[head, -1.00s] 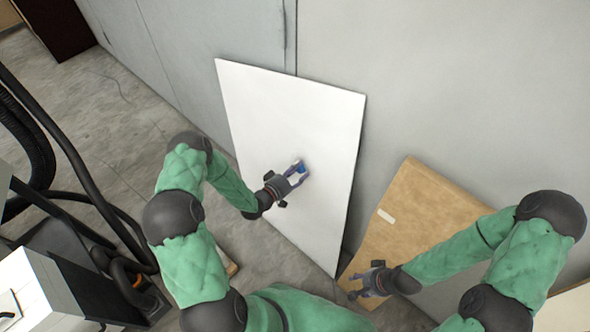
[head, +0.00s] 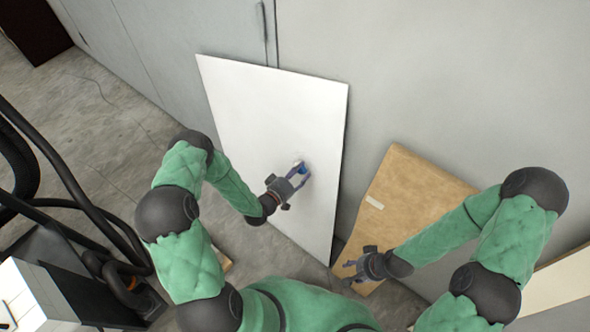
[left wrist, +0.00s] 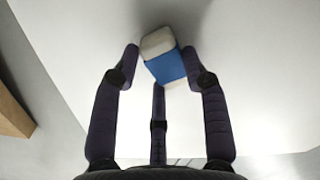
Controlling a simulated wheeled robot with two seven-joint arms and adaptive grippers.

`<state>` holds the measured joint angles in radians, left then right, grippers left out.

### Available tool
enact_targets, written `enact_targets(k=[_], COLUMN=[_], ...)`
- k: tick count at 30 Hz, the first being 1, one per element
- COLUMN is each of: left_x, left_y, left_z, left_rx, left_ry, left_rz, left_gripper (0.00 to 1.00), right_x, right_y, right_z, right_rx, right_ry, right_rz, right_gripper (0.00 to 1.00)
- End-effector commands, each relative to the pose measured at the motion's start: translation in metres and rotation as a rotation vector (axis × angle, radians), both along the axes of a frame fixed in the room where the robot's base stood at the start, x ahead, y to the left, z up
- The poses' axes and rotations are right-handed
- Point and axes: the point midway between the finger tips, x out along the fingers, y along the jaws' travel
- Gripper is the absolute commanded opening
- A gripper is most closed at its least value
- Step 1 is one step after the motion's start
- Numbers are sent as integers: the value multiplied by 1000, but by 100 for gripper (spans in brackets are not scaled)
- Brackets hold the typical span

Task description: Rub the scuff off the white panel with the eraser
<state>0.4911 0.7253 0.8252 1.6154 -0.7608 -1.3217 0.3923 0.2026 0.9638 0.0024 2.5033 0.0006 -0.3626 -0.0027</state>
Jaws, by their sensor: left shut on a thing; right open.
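The white panel (head: 270,120) leans against the grey wall in the head view. My left gripper (head: 299,171) is in front of its lower right part. In the left wrist view the left gripper (left wrist: 162,72) is shut on the eraser (left wrist: 164,56), a white block with a blue sleeve; its white end points at the panel (left wrist: 255,45). I cannot tell whether the eraser touches the panel. No scuff is visible on the panel's uncovered face. My right gripper (head: 349,270) is open and looks empty, low in front of a brown board.
The brown board (head: 405,195), with a small pale label, leans on the wall right of the panel. Black hoses (head: 70,180) and a white-topped machine (head: 35,295) stand at the left. Grey floor (head: 110,130) lies open left of the panel.

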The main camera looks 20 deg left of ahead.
Motion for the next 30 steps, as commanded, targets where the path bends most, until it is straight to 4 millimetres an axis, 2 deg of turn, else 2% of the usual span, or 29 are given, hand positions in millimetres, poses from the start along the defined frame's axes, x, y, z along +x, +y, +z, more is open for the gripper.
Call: enact_targets(k=[8, 19, 30], left_x=[-3, -11, -12], left_y=[-10, -37, -41], left_z=[0, 0, 0], left_rx=[0, -1, 0], left_ry=[1, 1, 0], left_rz=[-2, -6, -8], left_gripper=[18, 18, 18], right_x=[0, 0, 0], right_y=[0, 0, 0], right_z=[1, 2, 2], right_rx=[0, 0, 0], right_ry=[0, 0, 0], right_rz=[0, 0, 0], right_gripper=[43, 43, 43])
